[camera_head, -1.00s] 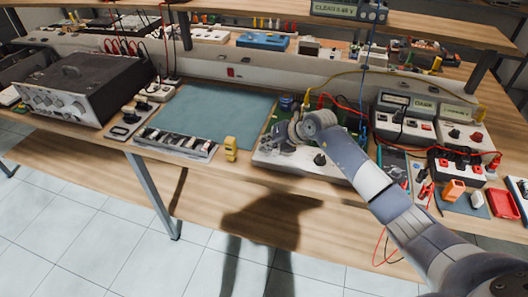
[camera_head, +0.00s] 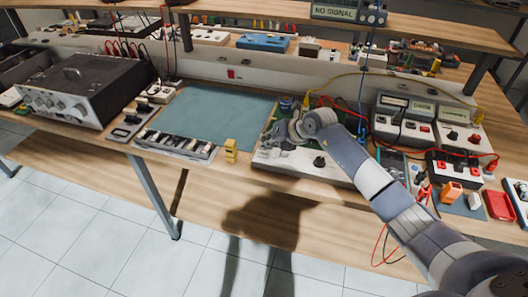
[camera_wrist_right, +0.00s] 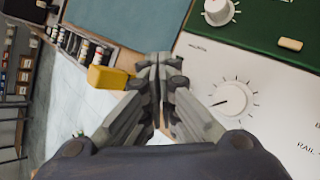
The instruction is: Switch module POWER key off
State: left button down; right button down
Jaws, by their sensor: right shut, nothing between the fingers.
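The module is a white panel (camera_head: 285,162) with a black knob (camera_head: 320,162) and a green board behind it, on the workbench. In the right wrist view the white panel (camera_wrist_right: 205,66) carries a white dial knob (camera_wrist_right: 230,98), and the green board (camera_wrist_right: 262,22) carries another knob and a small tan part. My right gripper (camera_head: 270,137) is shut and empty over the module's left end. Its fingertips (camera_wrist_right: 160,62) are together at the panel's left edge. I cannot make out the POWER key; small lettering near the fingertips is unreadable. My left gripper is not in view.
A yellow block (camera_head: 231,150) stands just left of the module, beside a tray of dark parts (camera_head: 175,145). A blue-grey mat (camera_head: 215,115) lies clear behind. Wired instrument boxes (camera_head: 405,118) stand right. A display (camera_head: 335,11) on the shelf reads NO SIGNAL.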

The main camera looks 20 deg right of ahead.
aim_at(266, 152)
jog(key=shift+r+p, duration=1.75)
jog(key=shift+r, duration=0.85)
